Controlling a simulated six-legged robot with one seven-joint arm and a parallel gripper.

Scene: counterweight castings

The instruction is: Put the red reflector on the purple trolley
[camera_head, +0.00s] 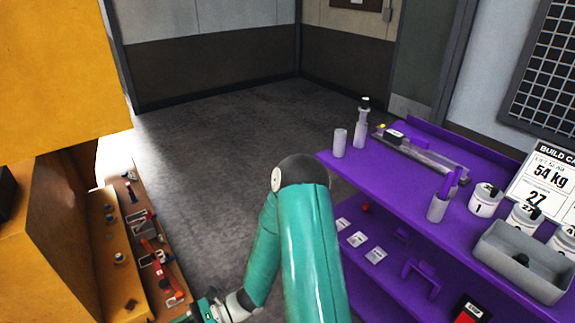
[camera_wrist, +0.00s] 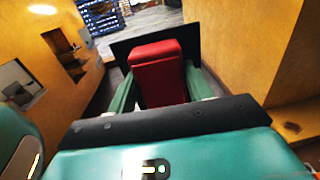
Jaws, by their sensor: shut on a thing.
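The red reflector (camera_wrist: 158,72) is a red block between the green fingers of my gripper (camera_wrist: 161,88) in the wrist view. My gripper is shut on it, and a dark flat panel shows just behind it. In the head view my gripper is at the bottom edge, left of centre, mostly cut off, and I cannot make out the reflector there. The purple trolley (camera_head: 405,178) stands on the right of the head view, with a top deck and a lower shelf. My gripper is well to the left of it, beside the yellow-orange unit.
On the trolley's top are a grey bin (camera_head: 525,262), several white tubs, a grey cup (camera_head: 437,208), a bottle (camera_head: 361,125), a cylinder (camera_head: 340,143) and a clear tray (camera_head: 425,155). A yellow-orange cabinet (camera_head: 50,80) and cluttered shelf are close at left. Floor between is clear.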

